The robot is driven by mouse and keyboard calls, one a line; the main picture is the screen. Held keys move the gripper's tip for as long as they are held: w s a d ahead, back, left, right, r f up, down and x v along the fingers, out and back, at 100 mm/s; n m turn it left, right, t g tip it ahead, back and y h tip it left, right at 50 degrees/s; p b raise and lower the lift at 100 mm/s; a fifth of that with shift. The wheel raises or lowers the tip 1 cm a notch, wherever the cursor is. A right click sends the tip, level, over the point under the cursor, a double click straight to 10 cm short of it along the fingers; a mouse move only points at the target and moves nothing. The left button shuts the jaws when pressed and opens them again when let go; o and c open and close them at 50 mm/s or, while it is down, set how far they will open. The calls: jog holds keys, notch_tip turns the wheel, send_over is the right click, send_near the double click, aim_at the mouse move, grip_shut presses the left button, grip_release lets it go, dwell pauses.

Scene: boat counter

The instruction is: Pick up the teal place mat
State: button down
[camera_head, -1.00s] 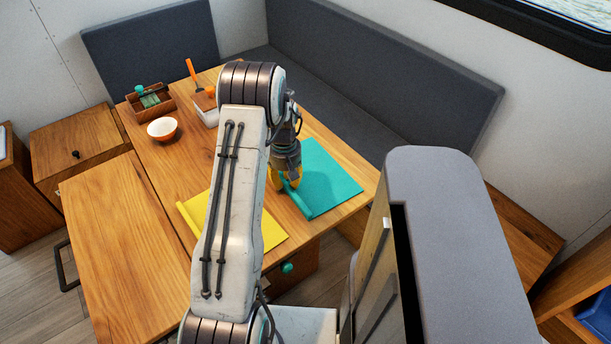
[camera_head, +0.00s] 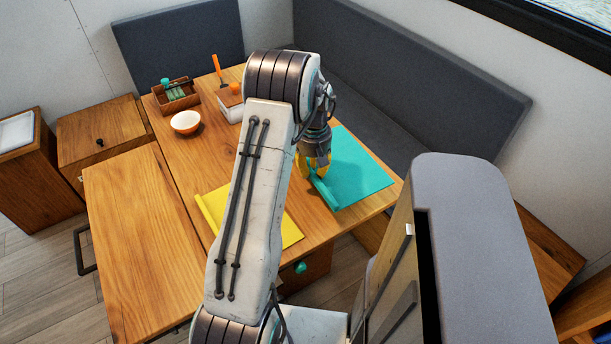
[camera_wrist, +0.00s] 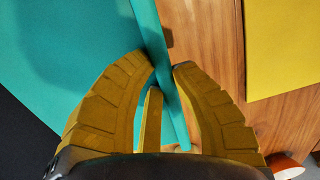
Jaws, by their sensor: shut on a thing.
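The teal place mat (camera_head: 357,174) lies on the right end of the wooden table, its left edge standing up as a rolled or folded rim. My gripper (camera_head: 316,172) is at that left edge, with its yellow fingers pointing down. In the wrist view the teal mat (camera_wrist: 60,60) fills the left side, and its raised edge runs between the yellow fingers of my gripper (camera_wrist: 165,85). The fingers are shut on this edge. The rest of the mat looks flat on the table.
A yellow place mat (camera_head: 283,230) lies to the left, partly behind my arm. A white and orange bowl (camera_head: 186,122), a wooden caddy (camera_head: 178,101) and a white container (camera_head: 230,110) stand farther back. A grey bench (camera_head: 420,100) borders the table.

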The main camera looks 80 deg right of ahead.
notch_tip(320, 180, up, 6)
jog(key=f, duration=0.1)
send_over(347, 178)
jog(key=shift+w+a+r, duration=0.1)
jog(key=shift+w+r, duration=0.05)
jog(key=shift+r, duration=0.1)
jog(key=shift+s+r, duration=0.1)
jog(key=shift+s, duration=0.1)
jog(key=shift+w, duration=0.1)
